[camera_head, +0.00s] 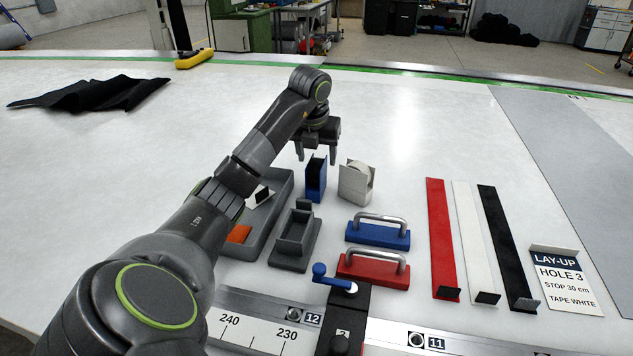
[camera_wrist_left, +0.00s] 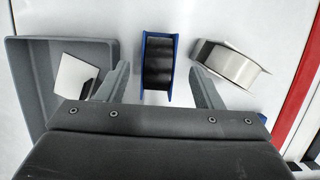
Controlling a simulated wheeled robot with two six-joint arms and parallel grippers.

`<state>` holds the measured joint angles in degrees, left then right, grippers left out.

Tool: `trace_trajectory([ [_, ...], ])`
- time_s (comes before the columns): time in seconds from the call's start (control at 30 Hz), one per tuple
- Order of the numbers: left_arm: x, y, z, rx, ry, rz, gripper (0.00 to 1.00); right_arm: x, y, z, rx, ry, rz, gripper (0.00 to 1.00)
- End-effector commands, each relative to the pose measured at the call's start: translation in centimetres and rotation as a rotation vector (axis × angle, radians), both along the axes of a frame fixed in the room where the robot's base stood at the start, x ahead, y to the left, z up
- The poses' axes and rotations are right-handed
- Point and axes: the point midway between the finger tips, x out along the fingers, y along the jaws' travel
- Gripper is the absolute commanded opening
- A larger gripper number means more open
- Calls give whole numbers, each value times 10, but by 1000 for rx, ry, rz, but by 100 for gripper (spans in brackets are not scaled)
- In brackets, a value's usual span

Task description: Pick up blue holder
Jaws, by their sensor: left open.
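The blue holder (camera_head: 316,178) stands upright on the white table, a narrow blue box with a dark inside. In the left wrist view the blue holder (camera_wrist_left: 158,70) shows from above, with black rounded contents between its blue walls. My left gripper (camera_head: 317,158) is open and above the holder in the head view. In the left wrist view its two fingers (camera_wrist_left: 160,84) lie on either side of the holder, with gaps on both sides. Nothing is held. My right gripper is not in view.
A white tape holder (camera_head: 356,181) stands close right of the blue holder. A grey tray (camera_head: 271,218) lies to the left, and a grey open block (camera_head: 295,240) in front. Blue (camera_head: 377,235) and red (camera_head: 374,270) handled blocks lie nearer.

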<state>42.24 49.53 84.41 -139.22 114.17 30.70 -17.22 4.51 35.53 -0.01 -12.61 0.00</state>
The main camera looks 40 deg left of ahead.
Motion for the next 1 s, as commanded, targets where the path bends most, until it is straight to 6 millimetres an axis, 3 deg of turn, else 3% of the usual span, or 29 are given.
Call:
trace_trajectory([
  [0.3, 9, 7, -41, -1, 3, 0, 60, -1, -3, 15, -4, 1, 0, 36],
  [0.57, 10, 8, -45, 0, 0, 0, 60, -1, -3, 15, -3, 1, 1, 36],
  [1.0, 10, 8, -45, 1, 0, 0, 7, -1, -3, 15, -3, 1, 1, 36],
])
